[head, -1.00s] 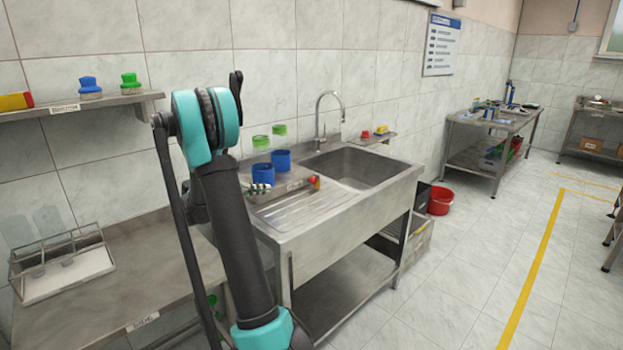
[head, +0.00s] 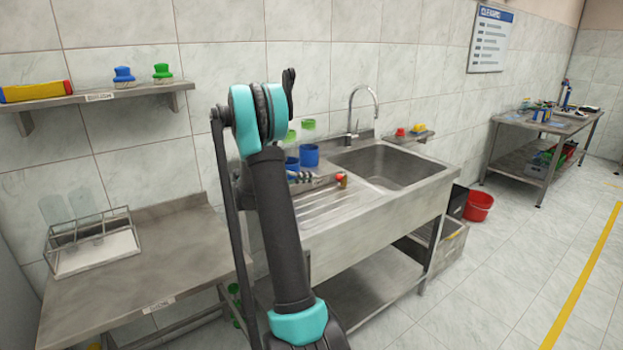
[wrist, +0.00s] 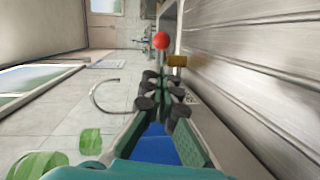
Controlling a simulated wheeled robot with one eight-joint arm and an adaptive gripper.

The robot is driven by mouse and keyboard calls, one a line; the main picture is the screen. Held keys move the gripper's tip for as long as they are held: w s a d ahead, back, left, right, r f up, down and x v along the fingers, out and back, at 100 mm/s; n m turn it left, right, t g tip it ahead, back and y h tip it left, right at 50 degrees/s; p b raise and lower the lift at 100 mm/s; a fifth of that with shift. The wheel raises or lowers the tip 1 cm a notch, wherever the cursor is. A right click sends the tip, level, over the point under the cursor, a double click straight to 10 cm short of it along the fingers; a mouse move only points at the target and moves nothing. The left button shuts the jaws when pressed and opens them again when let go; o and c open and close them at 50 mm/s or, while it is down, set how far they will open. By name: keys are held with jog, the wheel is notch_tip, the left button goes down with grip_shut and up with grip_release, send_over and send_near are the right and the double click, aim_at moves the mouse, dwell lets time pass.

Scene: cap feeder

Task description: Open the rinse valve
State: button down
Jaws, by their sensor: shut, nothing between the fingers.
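The likely rinse valve is a small brass-coloured fitting (head: 341,181) with a red knob, at the left end of the sink unit near the drainboard. In the wrist view its red ball knob (wrist: 161,41) and brass body (wrist: 177,60) show just beyond my fingertips. My gripper (head: 308,177) is low over the drainboard side, left of the valve, its fingers pointing at it. In the wrist view my gripper (wrist: 163,88) is shut and empty, with a gap to the valve. My arm hides part of the sink unit's left side in the head view.
Blue cups (head: 309,155) and green-topped clear containers (head: 308,125) stand close behind my gripper. The faucet (head: 362,108) rises behind the sink basin (head: 390,165). A steel bench (head: 150,260) with a wire rack (head: 92,245) is at left.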

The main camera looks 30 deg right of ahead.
jog(key=d, duration=0.5)
jog(key=d+f, duration=0.1)
jog(key=d, duration=0.1)
jog(key=shift+s+d, duration=0.2)
jog(key=shift+s, duration=0.15)
jog(key=shift+s+d, duration=0.1)
jog(key=shift+s, duration=0.05)
